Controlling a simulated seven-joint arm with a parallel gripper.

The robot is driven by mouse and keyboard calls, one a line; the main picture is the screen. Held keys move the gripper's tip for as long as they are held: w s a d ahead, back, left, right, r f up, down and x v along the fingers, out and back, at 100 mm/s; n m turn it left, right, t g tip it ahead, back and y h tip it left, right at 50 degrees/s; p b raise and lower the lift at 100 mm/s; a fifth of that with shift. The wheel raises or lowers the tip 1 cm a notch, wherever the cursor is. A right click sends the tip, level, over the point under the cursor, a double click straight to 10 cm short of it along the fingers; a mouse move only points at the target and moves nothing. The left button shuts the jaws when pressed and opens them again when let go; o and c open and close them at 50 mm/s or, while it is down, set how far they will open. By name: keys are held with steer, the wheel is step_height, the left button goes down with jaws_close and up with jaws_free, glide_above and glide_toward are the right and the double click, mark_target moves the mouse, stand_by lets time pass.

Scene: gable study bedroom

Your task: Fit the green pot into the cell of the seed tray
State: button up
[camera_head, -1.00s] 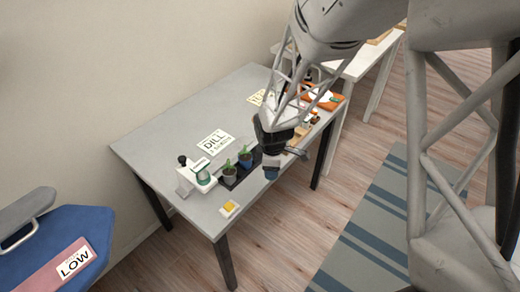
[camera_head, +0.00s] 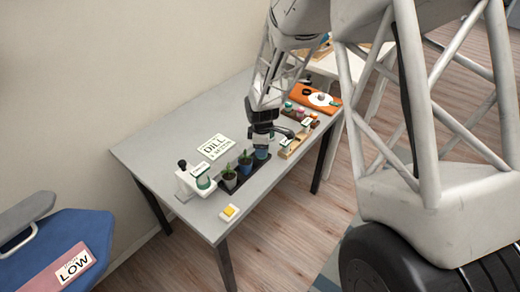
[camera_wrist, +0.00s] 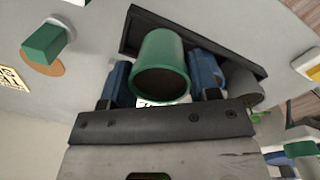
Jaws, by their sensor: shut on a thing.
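The green pot (camera_wrist: 160,55) is between the blue finger pads of my gripper (camera_wrist: 161,80) in the wrist view, and my gripper is shut on it. The dark seed tray (camera_wrist: 127,36) shows behind the pot there. In the head view my gripper (camera_head: 261,143) is over the right end of the seed tray (camera_head: 259,170). A grey pot (camera_head: 229,180) and a blue pot (camera_head: 245,168), both with green plants, stand in the tray to its left. The pot's underside is hidden, and I cannot tell whether it touches the cell.
A white stand with a jar (camera_head: 203,182) is left of the tray. A yellow block on a white base (camera_head: 229,212) lies near the front edge. The DILL card (camera_head: 215,146) lies behind. A wooden tray (camera_head: 297,140) and an orange board (camera_head: 320,98) are to the right.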

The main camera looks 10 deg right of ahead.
steer(key=shift+w+a+f, duration=0.1)
steer(key=shift+w+a, duration=0.05)
steer(key=shift+w, duration=1.1)
steer(key=shift+f, duration=1.75)
steer(key=shift+f, duration=0.15)
steer(key=o, duration=1)
steer(key=shift+o, duration=0.2)
steer(key=r, duration=1.2)
steer(key=shift+s+r, duration=0.15)
steer(key=shift+s, duration=0.2)
